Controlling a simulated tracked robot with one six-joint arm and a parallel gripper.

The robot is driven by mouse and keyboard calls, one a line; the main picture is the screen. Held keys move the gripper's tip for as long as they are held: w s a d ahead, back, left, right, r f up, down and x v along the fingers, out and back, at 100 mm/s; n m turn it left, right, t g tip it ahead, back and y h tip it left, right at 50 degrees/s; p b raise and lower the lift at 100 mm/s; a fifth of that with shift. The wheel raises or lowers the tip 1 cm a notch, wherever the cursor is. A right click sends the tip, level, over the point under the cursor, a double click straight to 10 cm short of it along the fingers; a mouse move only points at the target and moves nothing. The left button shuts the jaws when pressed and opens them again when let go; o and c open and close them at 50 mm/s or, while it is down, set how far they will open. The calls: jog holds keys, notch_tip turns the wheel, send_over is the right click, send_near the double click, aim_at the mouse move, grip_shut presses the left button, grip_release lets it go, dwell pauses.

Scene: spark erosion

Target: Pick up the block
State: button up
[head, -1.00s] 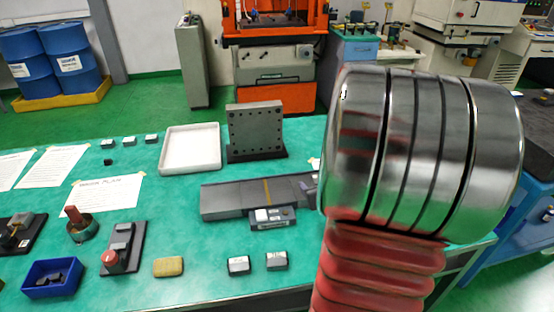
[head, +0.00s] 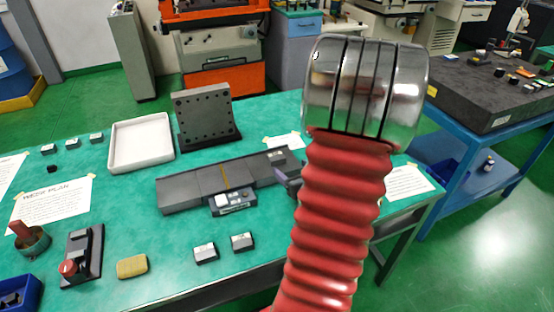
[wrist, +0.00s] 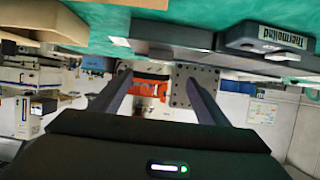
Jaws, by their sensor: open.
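Several small grey blocks with pale tops lie on the green table; which one is the block I cannot tell. Two stand at the front, a left one (head: 204,253) and a right one (head: 242,242). Others sit in a row at the back left (head: 72,143), near a tiny dark cube (head: 52,169). In the wrist view my gripper (wrist: 158,78) is open, with nothing between its two dark fingers. In the head view my red-sleeved arm hides most of it; a dark part shows beside the grey bar, right of the front blocks.
A long grey bar (head: 180,192) with a small labelled device (head: 233,201) lies mid-table. Behind are a white tray (head: 141,140) and an upright drilled plate (head: 204,115). A yellow sponge-like pad (head: 132,266) and a black fixture (head: 88,255) are front left.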

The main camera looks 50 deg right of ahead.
send_near(276, 155)
jog(key=shift+x, duration=1.2)
jog(key=shift+w+f, duration=0.1)
jog(key=shift+f, duration=0.05)
jog(key=shift+x, duration=2.55)
jog(key=shift+c, duration=0.2)
jog(key=c, duration=1.7)
